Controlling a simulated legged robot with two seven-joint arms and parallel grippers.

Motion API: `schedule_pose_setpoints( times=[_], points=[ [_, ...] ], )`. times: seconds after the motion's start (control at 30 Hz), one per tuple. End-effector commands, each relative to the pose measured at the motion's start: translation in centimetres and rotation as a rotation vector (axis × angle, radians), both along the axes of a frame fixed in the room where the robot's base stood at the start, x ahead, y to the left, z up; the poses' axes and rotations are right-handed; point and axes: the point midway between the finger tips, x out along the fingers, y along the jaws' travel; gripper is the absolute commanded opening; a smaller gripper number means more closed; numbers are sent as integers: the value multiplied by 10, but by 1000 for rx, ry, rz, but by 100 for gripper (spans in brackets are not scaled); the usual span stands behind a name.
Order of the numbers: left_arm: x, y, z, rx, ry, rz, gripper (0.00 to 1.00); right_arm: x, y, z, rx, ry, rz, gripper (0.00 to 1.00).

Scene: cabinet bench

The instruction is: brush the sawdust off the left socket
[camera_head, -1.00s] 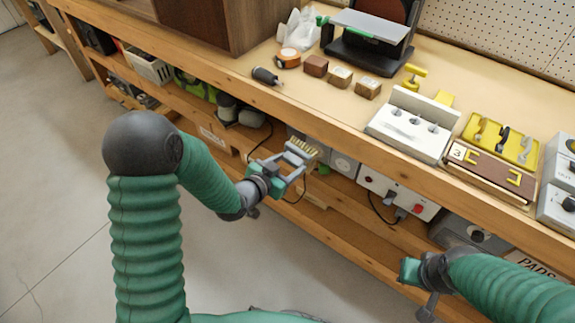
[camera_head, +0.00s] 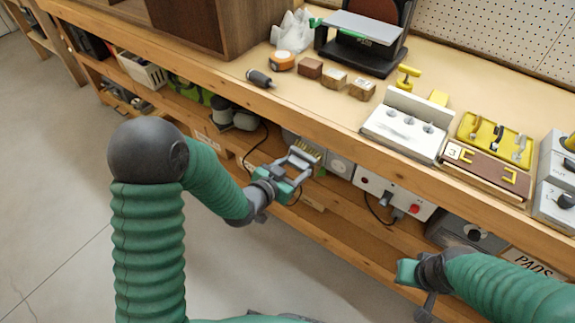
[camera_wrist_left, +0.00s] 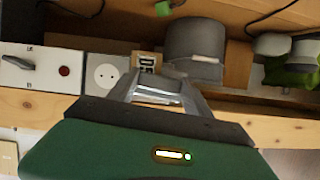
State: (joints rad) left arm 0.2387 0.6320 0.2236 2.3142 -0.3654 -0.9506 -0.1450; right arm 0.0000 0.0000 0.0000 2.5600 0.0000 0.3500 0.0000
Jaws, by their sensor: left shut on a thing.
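My left gripper (camera_head: 303,165) is shut on a small brush-like thing with pale yellowish bristles (camera_head: 306,149), in front of the lower shelf. In the left wrist view the closed fingers (camera_wrist_left: 160,97) show at the middle. A light socket plate (camera_head: 340,166) with a round face is just right of this gripper; it also shows in the left wrist view (camera_wrist_left: 105,76), left of the fingers. I cannot tell whether it is the left socket, and I cannot make out sawdust. My right gripper (camera_head: 408,272) is at the lower right; its jaws are unclear.
A white switch box (camera_head: 392,196) with a red button stands right of the socket plate. The wooden bench edge (camera_head: 290,120) overhangs the shelf. In the left wrist view a grey rounded thing (camera_wrist_left: 195,42) is close beyond the fingers. A dark cable (camera_head: 258,150) hangs left of the gripper.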

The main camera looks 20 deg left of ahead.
Motion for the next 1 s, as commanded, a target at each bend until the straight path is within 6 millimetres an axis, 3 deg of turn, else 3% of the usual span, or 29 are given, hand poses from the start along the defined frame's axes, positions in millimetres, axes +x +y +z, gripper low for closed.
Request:
schedule_pose_setpoints(
  times=[0.63, 0.8, 1.0],
  points=[
    [-14, -46, 1, 0, -3, -2, 20, 0, 0, -7, 0, 0, 0, 0],
    [-11, -44, 1, 0, -3, 0, 20, 0, 0, -6, 0, 0, 0, 0],
    [-4, -24, 3, 0, -5, 4, 20, 0, 0, -3, 0, 0, 0, 0]
  ],
)
